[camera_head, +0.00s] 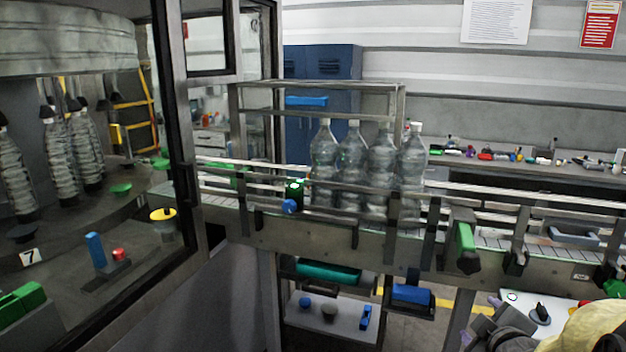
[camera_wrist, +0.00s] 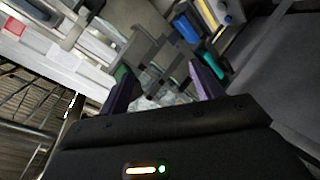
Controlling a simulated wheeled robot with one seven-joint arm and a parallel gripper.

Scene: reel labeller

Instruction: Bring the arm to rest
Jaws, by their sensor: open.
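My gripper (camera_wrist: 165,82) shows in the wrist view with its two purple fingers apart and nothing visibly held between them. In the head view part of my gripper (camera_head: 481,320) shows at the lower right, with purple fingertips by the bottom edge. It is in front of the conveyor (camera_head: 330,236) and below the level of its belt. My arm, with a yellowish part, fills the lower right corner and is cut off by the frame.
Several clear bottles (camera_head: 352,165) stand on the conveyor. A green-handled clamp (camera_head: 465,240) juts from its front. A blue bin (camera_head: 411,297) and a teal bin (camera_head: 328,271) hang below. A white panel with a black knob (camera_head: 541,314) is close to my gripper. The labeller's framed door (camera_head: 185,130) stands at left.

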